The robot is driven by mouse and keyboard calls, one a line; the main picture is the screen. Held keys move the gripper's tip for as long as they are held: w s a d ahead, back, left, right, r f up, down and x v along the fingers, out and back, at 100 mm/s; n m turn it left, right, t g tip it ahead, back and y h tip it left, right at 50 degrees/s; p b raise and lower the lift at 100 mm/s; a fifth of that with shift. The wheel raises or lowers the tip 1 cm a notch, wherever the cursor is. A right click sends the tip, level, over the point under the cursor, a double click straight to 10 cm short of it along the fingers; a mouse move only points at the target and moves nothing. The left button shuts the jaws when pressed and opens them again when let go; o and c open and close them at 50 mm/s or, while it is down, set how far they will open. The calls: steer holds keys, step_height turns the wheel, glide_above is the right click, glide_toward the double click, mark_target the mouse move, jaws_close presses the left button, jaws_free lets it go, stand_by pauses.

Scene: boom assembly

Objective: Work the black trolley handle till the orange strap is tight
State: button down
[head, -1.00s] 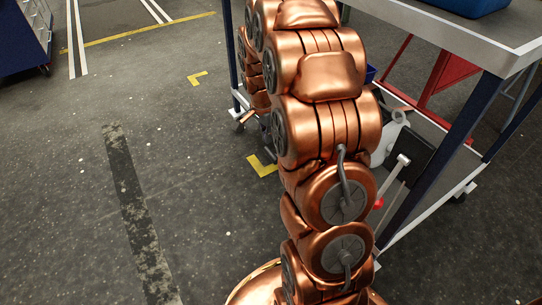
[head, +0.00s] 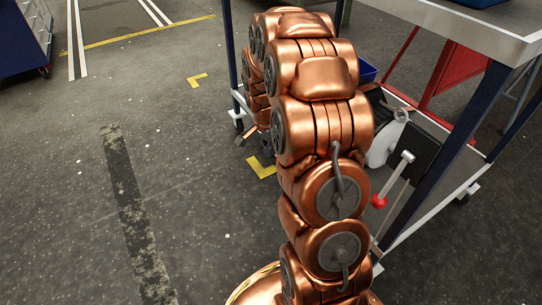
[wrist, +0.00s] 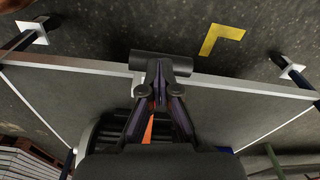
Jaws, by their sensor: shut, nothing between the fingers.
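My gripper (wrist: 158,92) is shut and empty in the wrist view, with its dark fingers together. A short black cylinder (wrist: 147,59), which looks like the trolley handle's grip, lies crosswise just beyond the fingertips. I cannot tell whether they touch it. A thin orange strip (wrist: 147,130), possibly the orange strap, shows between the finger links; its tightness cannot be judged. In the head view my copper arm hides the gripper and the handle.
A trolley with a grey top (head: 470,28) and dark blue legs stands at the right. A red-knobbed lever (head: 379,201), a white round part (head: 383,145) and a black panel (head: 423,150) are close to my arm. The floor (head: 70,200) at left is clear.

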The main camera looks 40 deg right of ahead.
steer(key=shift+f+b, duration=0.35)
steer(key=shift+f, duration=1.9)
steer(key=a, duration=0.1)
steer(key=a+r, duration=0.1)
steer(key=a, duration=0.1)
steer(key=shift+s+p, duration=0.15)
steer(key=shift+p, duration=0.15)
steer(key=shift+r, duration=0.1)
step_height(320, 180, up, 12)
steer(key=a, duration=0.1)
